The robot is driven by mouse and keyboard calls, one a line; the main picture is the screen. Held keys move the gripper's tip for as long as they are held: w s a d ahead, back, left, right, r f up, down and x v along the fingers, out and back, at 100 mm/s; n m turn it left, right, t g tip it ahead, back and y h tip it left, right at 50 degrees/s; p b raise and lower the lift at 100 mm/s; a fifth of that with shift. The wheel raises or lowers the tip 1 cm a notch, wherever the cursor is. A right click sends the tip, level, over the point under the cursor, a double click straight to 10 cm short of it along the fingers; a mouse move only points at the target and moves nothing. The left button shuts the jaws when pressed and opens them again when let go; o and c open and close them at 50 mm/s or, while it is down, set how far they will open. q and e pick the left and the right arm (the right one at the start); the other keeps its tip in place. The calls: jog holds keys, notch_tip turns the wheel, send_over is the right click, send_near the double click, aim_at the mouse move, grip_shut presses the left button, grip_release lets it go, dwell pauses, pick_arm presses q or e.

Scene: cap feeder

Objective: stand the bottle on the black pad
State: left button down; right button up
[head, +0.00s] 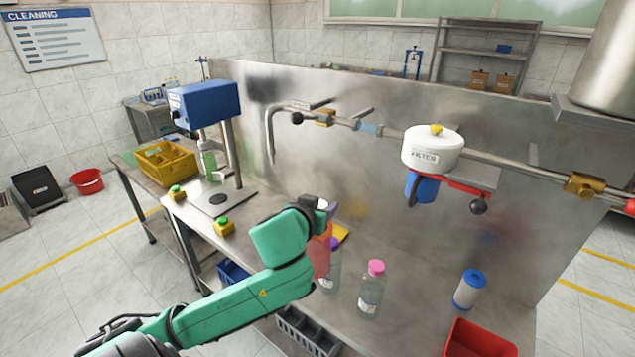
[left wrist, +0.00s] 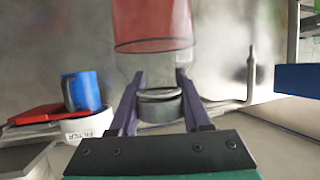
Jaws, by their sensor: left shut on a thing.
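My left gripper (head: 328,210) is shut on the neck of a bottle with red-orange liquid (head: 320,256), below its grey cap. The bottle looks roughly upright in the head view; whether its base touches the table cannot be told. The left wrist view looks upside down: the red liquid (left wrist: 153,22) shows above the gripper fingers (left wrist: 160,103), which stand either side of the neck. The black pad (head: 218,199) is a small dark disc on the base plate of the blue-headed press, left of my gripper, with nothing on it. My right gripper is not in view.
A purple-capped bottle (head: 331,272) stands partly behind the held one, and a pink-capped bottle (head: 371,291) to its right. Green buttons (head: 224,227) sit near the table edge. A filter (head: 432,150) hangs on the pipe.

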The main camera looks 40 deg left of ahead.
pick_arm(q)
jog(key=s+d+f+m+h, duration=0.1)
jog(key=s+d+f+h, duration=0.1)
jog(key=s+d+f, duration=0.4)
jog(key=s+d+f+m+h, duration=0.2)
jog(key=s+d+f, duration=0.3)
jog(key=d+f, duration=0.5)
notch_tip(320, 180, down, 2)
jog(key=shift+s+d+f+m+t, duration=0.2)
jog(key=shift+s+d+m+t, duration=0.1)
jog(key=shift+s, duration=0.05)
